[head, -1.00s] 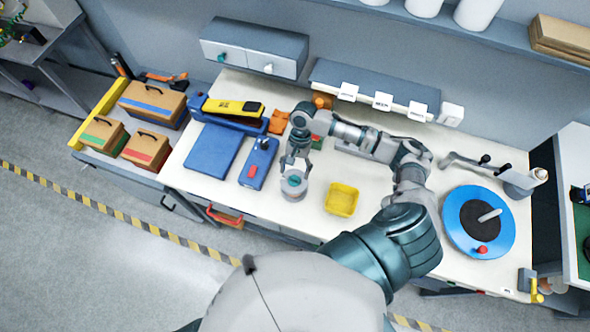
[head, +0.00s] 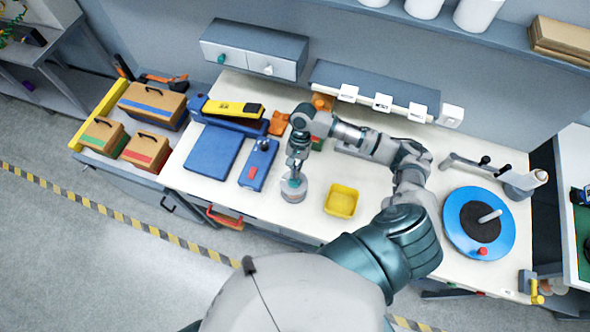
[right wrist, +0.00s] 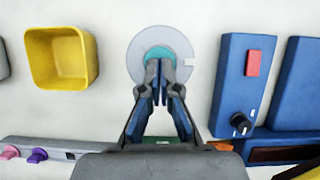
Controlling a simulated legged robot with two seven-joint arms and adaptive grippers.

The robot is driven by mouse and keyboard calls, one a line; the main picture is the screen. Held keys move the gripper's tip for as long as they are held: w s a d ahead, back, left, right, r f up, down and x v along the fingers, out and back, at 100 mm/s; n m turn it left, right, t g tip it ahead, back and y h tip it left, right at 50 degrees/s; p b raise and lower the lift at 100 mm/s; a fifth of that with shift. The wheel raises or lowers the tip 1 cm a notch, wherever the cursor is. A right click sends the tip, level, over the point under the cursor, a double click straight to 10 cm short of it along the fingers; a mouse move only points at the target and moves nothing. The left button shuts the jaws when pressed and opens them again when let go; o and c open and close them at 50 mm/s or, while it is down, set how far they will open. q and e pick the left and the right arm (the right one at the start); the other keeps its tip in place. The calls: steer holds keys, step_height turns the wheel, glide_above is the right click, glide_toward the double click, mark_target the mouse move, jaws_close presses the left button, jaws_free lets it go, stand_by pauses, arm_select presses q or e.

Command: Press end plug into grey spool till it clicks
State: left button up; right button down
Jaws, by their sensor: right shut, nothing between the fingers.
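The grey spool (head: 292,194) stands upright on the white worktop, left of the yellow bin. In the right wrist view it is a pale grey disc (right wrist: 139,60) with a notch at its right side. The teal end plug (right wrist: 152,52) sits at the middle of the spool, partly hidden by my fingers. I cannot tell how deep it sits. My right gripper (right wrist: 160,68) is shut and empty, with its fingertips over the plug, seemingly touching it. It also shows above the spool in the head view (head: 295,176). My left gripper is not in view.
A yellow bin (head: 341,201) stands right of the spool. A blue box with a red button and knob (head: 258,165) lies to its left, beside a blue mat (head: 213,152). A blue turntable disc (head: 456,236) is at the far right. The worktop's front edge is close.

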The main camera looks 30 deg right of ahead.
steer(key=shift+s+a, duration=0.15)
stand_by(0.4)
steer(key=shift+s+a, duration=0.2)
steer(key=shift+f, duration=0.95)
stand_by(0.4)
steer(key=shift+s+f, duration=0.15)
stand_by(0.8)
steer(key=shift+r, duration=3.6)
